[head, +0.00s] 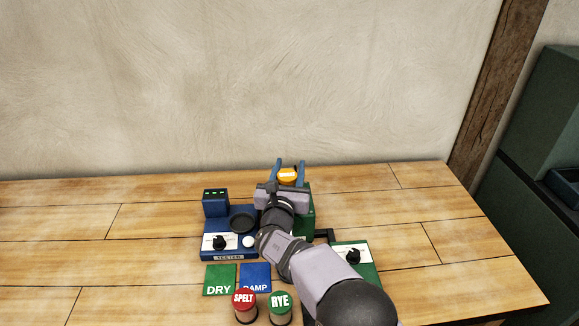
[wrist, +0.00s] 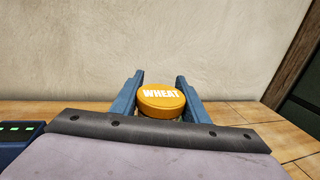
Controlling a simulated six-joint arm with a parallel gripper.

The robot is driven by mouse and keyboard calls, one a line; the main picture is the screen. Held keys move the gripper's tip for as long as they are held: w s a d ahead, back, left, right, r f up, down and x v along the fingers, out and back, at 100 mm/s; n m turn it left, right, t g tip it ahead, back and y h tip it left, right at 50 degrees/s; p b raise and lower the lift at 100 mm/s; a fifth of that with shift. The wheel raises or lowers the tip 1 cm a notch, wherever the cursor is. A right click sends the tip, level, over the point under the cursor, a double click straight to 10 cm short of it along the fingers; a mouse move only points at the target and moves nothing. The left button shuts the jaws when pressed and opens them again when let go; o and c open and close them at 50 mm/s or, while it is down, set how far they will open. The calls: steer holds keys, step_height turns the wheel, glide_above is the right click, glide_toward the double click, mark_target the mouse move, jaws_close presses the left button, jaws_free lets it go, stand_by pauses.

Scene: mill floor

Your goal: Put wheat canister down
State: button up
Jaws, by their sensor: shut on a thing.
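The wheat canister has an orange lid (wrist: 161,97) marked WHEAT, and the lid also shows in the head view (head: 288,174). My gripper (head: 287,170) has its two blue fingers on either side of the canister and is shut on it. The fingers also show in the wrist view (wrist: 160,92). The canister is at the back of the wooden table (head: 400,215), behind the green machine (head: 308,215). Its lower part is hidden, so I cannot tell whether it touches the table.
A blue tester (head: 228,253) with a dark round dish (head: 242,221) stands left of my arm. Green DRY (head: 219,278) and blue DAMP (head: 256,276) tiles lie in front. Red SPELT (head: 244,300) and green RYE (head: 280,302) canisters stand nearest.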

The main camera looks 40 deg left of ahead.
steer(key=shift+f+b, duration=0.1)
steer(key=shift+b, duration=0.25)
steer(key=o, duration=1.3)
steer(key=shift+o, duration=0.2)
steer(key=shift+r+p, duration=0.25)
steer(key=shift+p, duration=0.15)
steer(key=shift+s+d+f, duration=0.15)
steer(key=shift+s, duration=0.15)
steer(key=b+v, duration=0.3)
steer(key=v, duration=0.8)
steer(key=shift+s+d+b, duration=0.15)
steer(key=shift+s+b, duration=0.05)
steer(key=shift+b, duration=0.2)
